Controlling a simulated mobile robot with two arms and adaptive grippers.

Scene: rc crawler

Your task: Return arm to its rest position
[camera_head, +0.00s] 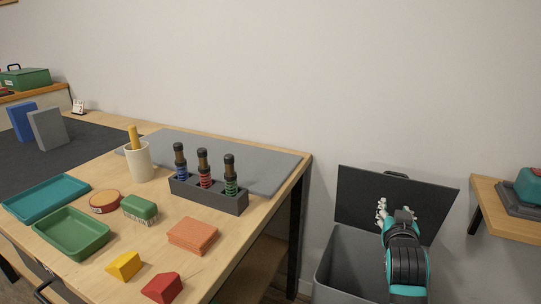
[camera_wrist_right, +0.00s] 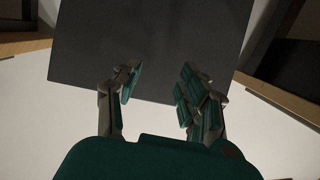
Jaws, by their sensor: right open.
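My right arm with its black and teal wrist shows at the right of the head view. My right gripper (camera_head: 395,213) is open and empty, in front of the raised dark lid (camera_head: 358,195) of a grey bin (camera_head: 345,262). In the right wrist view the two fingers of the right gripper (camera_wrist_right: 158,88) are apart, with nothing between them. The dark lid panel (camera_wrist_right: 150,40) lies beyond the fingertips; I cannot tell whether they touch it. My left gripper is not in view.
A wooden workbench (camera_head: 280,192) holds a rack (camera_head: 215,194) of several bottles, a green tray (camera_head: 75,232), a teal tray (camera_head: 48,197), a white cup (camera_head: 139,163), a brush (camera_head: 139,208) and blocks. A wooden shelf (camera_head: 505,208) stands right of the bin. The wall behind is bare.

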